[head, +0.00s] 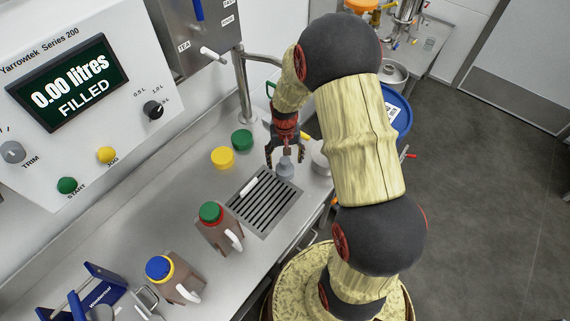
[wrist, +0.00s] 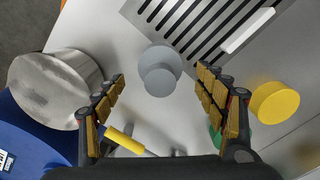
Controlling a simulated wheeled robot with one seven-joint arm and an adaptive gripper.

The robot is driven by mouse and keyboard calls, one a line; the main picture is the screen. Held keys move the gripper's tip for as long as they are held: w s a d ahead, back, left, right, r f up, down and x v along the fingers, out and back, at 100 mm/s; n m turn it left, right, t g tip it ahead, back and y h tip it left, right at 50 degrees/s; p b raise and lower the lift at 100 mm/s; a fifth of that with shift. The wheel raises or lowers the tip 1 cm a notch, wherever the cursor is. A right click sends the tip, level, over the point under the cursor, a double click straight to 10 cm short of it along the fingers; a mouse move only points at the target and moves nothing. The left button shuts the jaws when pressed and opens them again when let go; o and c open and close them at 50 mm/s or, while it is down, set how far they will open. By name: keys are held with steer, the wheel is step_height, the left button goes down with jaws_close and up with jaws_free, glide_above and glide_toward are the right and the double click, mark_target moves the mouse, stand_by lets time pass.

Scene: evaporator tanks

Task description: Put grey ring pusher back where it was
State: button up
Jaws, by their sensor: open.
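The grey ring pusher (head: 285,170) stands upright at the back right corner of the drain grille. In the wrist view the grey ring pusher (wrist: 160,69) shows as a round grey knob on a wider round base, ahead of the fingertips and roughly midway between them. My gripper (head: 285,155) is open and points down just above the pusher, with nothing held. In the wrist view my gripper (wrist: 160,82) has its padded fingers spread wide. The pusher's exact contact with the grille edge is partly hidden.
The drain grille (head: 264,204) has a white bar (head: 249,187) lying on it. Green (head: 242,138) and yellow (head: 222,157) lids sit to the left. A steel pot (wrist: 58,88) and blue drum (head: 397,112) stand right. Brown jugs (head: 217,231) (head: 180,283) stand nearer.

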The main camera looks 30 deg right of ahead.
step_height(320, 180, up, 6)
steer(key=shift+r+p, duration=0.1)
steer(key=shift+p, duration=0.55)
step_height(320, 180, up, 8)
steer(key=t, duration=0.1)
glide_above(280, 171)
steer(key=s+a+r+n+t, duration=0.1)
steer(key=s+a+r, duration=0.2)
steer(key=r, duration=0.3)
steer(key=s+a+r+n+t, duration=0.1)
steer(key=s+a+r, duration=0.2)
steer(key=r, duration=0.3)
steer(key=s+a+r+n+t, duration=0.1)
steer(key=s+a+r, duration=0.2)
steer(key=s+r, duration=0.2)
steer(key=s+a+r+n+t, duration=0.1)
steer(key=s+a+r+n, duration=0.1)
steer(key=s, duration=0.6)
step_height(280, 171, up, 3)
steer(key=shift+s+a+f+t, duration=0.15)
steer(key=shift+s+a+t, duration=0.15)
steer(key=shift+s+a, duration=0.15)
